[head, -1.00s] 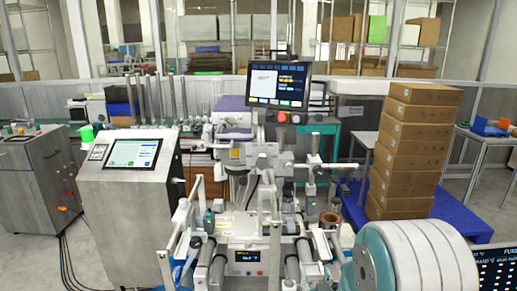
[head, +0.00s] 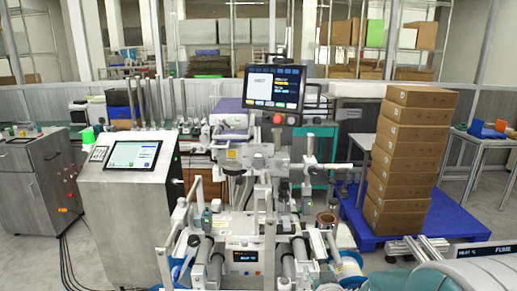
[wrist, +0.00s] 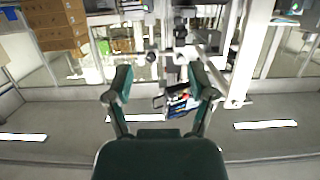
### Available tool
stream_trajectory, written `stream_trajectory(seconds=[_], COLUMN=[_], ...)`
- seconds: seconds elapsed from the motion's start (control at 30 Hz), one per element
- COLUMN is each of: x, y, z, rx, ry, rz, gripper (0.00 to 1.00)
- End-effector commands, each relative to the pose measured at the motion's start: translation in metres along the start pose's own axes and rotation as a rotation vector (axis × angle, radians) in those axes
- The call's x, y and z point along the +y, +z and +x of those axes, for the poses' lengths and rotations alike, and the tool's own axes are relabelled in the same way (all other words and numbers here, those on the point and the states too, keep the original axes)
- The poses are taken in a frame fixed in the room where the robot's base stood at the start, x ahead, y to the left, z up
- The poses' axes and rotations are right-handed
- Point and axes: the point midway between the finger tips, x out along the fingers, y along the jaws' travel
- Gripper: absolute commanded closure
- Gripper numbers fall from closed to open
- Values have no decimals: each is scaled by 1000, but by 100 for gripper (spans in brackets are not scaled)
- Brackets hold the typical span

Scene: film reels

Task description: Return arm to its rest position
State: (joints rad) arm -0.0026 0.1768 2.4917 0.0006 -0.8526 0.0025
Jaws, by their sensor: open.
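My gripper (wrist: 160,78) shows in the wrist view with its two dark green fingers spread apart. Nothing is between the fingertips; what shows there is background well beyond them. The wrist picture is upside down. I cannot make out my gripper in the head view. A teal, rounded surface (head: 440,280) lies along the bottom right edge of the head view, mostly cut off; I cannot tell what it belongs to. A reel with a blue rim (head: 348,264) sits low on the machine, right of centre.
The film machine (head: 245,225) fills the middle. A control cabinet (head: 125,200) stands left of it. Stacked cartons (head: 410,160) stand on a blue pallet (head: 450,222) at right. A monitor (head: 273,88) rises above the machine. Floor between cabinets and behind the pallet is clear.

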Motion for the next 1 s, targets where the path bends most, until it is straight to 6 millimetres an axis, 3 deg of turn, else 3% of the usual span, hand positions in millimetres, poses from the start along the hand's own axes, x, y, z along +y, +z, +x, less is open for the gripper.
stream_trajectory(seconds=[0.1, 0.37, 0.57, 0.9, 1.0], x=[-1, -1, 0, 0, 1], y=[-15, -33, -39, -35, -32], z=[-16, -69, -125, -236, -258], rx=[-78, -300, -471, -748, -802], ry=[0, -1, 0, 2, 3], rz=[-1, -1, -1, -1, -1], gripper=[29, 29, 29, 29, 29])
